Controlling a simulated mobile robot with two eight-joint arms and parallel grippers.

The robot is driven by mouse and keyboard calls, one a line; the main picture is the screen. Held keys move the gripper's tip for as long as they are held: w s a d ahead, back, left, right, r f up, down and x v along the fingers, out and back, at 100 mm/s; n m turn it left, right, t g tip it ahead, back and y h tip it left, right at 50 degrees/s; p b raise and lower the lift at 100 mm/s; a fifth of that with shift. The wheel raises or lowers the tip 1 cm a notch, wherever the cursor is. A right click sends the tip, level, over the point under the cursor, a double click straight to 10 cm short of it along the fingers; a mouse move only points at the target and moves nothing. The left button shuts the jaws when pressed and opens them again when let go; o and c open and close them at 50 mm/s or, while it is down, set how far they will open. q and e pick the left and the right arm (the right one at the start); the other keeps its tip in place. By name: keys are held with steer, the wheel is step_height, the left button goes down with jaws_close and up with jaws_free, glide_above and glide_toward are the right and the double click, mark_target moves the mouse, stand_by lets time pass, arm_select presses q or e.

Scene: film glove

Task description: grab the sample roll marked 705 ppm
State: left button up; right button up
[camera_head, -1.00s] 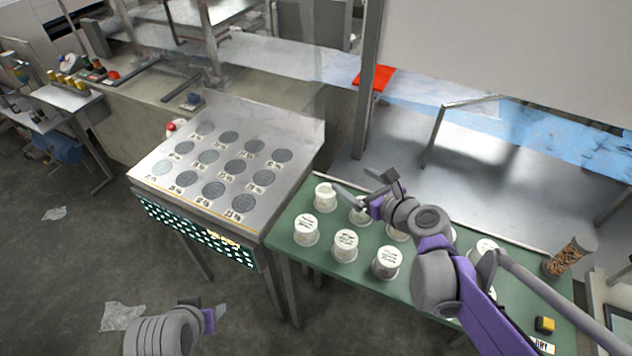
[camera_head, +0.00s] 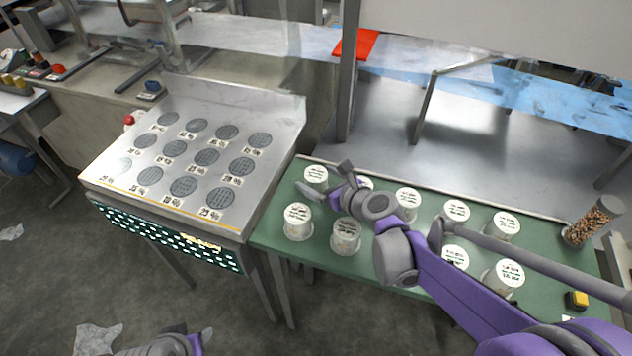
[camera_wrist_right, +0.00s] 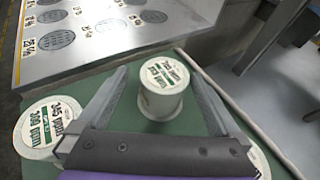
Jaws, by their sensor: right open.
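White sample rolls with printed round tops stand on the green table. The back-left roll (camera_head: 316,176) is near my right gripper (camera_head: 325,178). In the wrist view that roll (camera_wrist_right: 163,88) stands upright between the two spread fingers of my right gripper (camera_wrist_right: 158,88), with visible space at both sides. Its label is upside down there and I cannot read the number surely. Another roll (camera_wrist_right: 50,128) is left of the fingers. The front-left roll (camera_head: 298,221) and its neighbour (camera_head: 346,236) are clear of the gripper. Only part of my left arm shows at the bottom; its fingers are not visible.
The green table (camera_head: 285,215) bears several more rolls at right, partly behind my right arm. A jar of pellets (camera_head: 592,220) and a yellow-black block (camera_head: 577,300) are at its right end. A metal stand with dark discs (camera_head: 245,205) adjoins at left.

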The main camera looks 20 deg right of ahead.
mark_target(309, 170)
steer(key=x, duration=0.5)
steer(key=shift+w+d+r, duration=0.15)
steer(key=shift+w+d, duration=0.05)
steer(key=c, duration=1.5)
